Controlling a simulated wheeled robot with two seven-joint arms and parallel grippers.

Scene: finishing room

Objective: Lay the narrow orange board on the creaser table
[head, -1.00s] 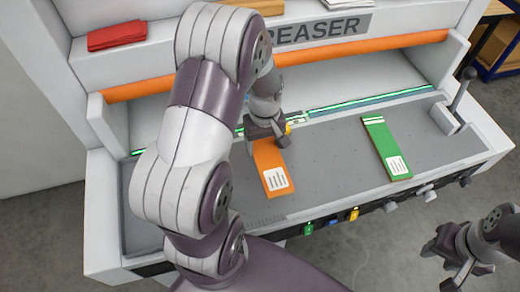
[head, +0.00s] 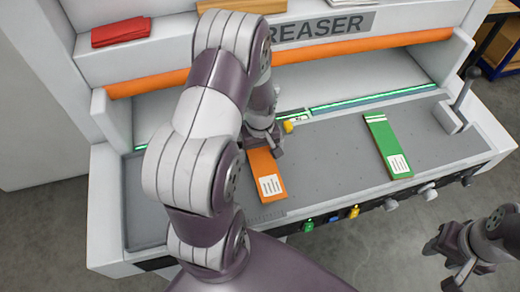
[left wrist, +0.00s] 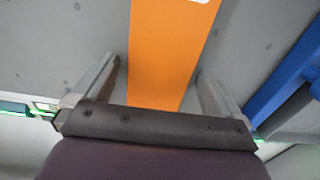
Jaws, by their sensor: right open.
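The narrow orange board (head: 262,165), with a white label at its near end, lies on the grey creaser table (head: 325,150), left of a green board (head: 388,148). My left gripper (head: 262,148) is low over the orange board's far end. In the left wrist view, my left gripper (left wrist: 160,78) is open, with one finger on each side of the orange board (left wrist: 168,45) and a narrow gap at both edges. The arm hides part of the table's left side. My right gripper (head: 452,262) is open and empty, off the table's front right.
An orange roller (head: 345,48) and a green-lit strip (head: 372,98) run along the back of the table. A small yellow piece (head: 289,127) is beside my left gripper. A lever (head: 462,100) stands at the right end. Knobs (head: 390,205) line the front edge.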

